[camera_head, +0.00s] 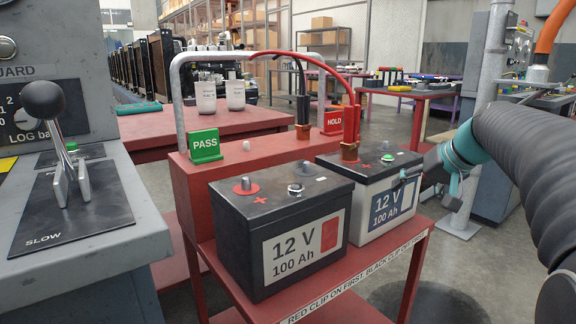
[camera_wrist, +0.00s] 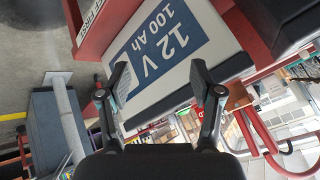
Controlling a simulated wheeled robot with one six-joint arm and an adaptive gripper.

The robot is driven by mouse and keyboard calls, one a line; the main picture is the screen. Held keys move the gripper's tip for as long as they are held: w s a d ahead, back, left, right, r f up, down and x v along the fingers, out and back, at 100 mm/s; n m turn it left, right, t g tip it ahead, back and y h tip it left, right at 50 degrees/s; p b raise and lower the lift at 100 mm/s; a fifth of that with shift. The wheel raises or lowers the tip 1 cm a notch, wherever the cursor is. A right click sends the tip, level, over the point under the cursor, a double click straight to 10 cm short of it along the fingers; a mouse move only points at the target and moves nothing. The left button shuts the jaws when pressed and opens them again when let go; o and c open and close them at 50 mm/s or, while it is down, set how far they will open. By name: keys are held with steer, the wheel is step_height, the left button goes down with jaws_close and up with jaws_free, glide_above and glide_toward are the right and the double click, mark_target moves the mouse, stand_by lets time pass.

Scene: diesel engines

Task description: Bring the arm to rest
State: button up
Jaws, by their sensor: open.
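My gripper (camera_head: 408,178) is at the right end of the right-hand battery (camera_head: 362,192), in front of its label. In the wrist view, its two fingers (camera_wrist: 160,80) are spread with nothing between them. The white face with the blue "12 V 100 Ah" panel (camera_wrist: 160,40) lies beyond the fingertips; whether they touch it I cannot tell. My arm reaches in from the right side of the head view. A red-handled clip (camera_head: 350,128) with copper jaws stands at the right battery's left rear. A black-handled clip (camera_head: 303,110) stands at the back ledge.
A dark battery (camera_head: 235,225) sits on the red stand (camera_head: 350,290). A green PASS sign (camera_head: 205,145) and red HOLD sign (camera_head: 334,122) stand behind. A lever console (camera_head: 75,215) is at left. A grey post (camera_head: 492,60) stands behind my arm. Open floor shows at right.

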steer(key=s+a+f+h+p, duration=0.1)
steer(key=s+a+f, duration=0.2)
steer(key=s, duration=0.6)
steer(key=s+a+f+n+g+h+p, duration=0.1)
steer(key=s+a+f, duration=0.3)
steer(key=s, duration=0.5)
steer(key=s+a+f+n+h+p, duration=0.1)
steer(key=s+a+f, duration=0.3)
steer(key=s, duration=0.6)
steer(key=shift+a+f+g+h, duration=0.25)
steer(key=shift+f+g+h, duration=0.05)
steer(key=shift+f, duration=0.6)
